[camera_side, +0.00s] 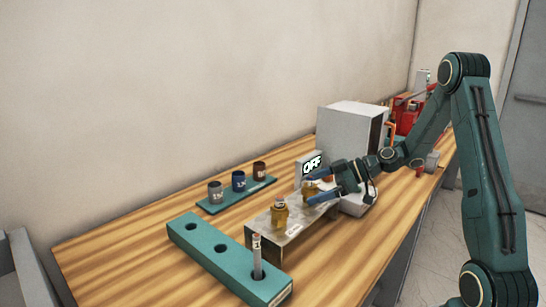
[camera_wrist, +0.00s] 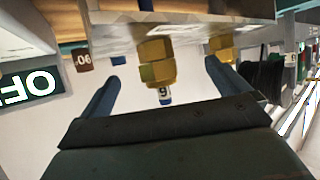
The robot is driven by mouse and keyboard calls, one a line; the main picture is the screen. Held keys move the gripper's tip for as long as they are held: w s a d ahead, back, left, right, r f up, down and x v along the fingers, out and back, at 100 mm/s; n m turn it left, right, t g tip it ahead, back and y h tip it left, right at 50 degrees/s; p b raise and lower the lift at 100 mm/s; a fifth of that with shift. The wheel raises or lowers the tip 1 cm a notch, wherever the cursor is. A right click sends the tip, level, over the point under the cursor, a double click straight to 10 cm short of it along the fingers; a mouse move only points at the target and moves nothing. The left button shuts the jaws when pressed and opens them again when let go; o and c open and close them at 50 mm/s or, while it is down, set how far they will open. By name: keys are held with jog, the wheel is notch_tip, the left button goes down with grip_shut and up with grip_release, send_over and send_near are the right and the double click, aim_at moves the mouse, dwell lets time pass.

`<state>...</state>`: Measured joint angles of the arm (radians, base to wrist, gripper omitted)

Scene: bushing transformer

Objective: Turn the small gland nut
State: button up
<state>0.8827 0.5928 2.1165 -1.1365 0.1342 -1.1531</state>
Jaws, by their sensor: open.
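My gripper (camera_side: 308,189) is open, with its two blue fingers spread either side of a brass gland nut (camera_side: 311,188) on a grey metal stand (camera_side: 296,231). In the wrist view this brass hex-shaped nut (camera_wrist: 157,60) sits between the open fingers (camera_wrist: 165,73), apart from both, with a small numbered label beside it. A second brass gland (camera_side: 280,214) stands on the same stand to the left; in the wrist view a brass piece (camera_wrist: 222,44) shows near the right finger. I cannot tell from size which gland is the small one.
A teal block with holes (camera_side: 205,244) holds a pale rod (camera_side: 257,254) at the front. Several labelled cups stand on a teal strip (camera_side: 262,185) behind. A white box (camera_side: 348,128) and an OFF sign (camera_side: 312,164) stand close behind my gripper.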

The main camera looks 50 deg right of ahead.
jog(key=shift+v, duration=2)
jog(key=shift+a, duration=0.1)
jog(key=shift+w+a+r, duration=0.2)
jog(key=shift+a+r, duration=0.2)
jog(key=s+a+r+m+g+h, duration=0.2)
jog(key=s+a+r+g+h, duration=0.15)
jog(key=a+r, duration=0.75)
jog(key=s+a+m+h, duration=0.2)
jog(key=s, duration=0.7)
jog(key=s+a+f+m+g+h, duration=0.1)
jog(key=s+a+m+h, duration=0.1)
jog(key=s, duration=0.7)
jog(key=shift+s+a+m, duration=0.35)
jog(key=shift+m, duration=0.25)
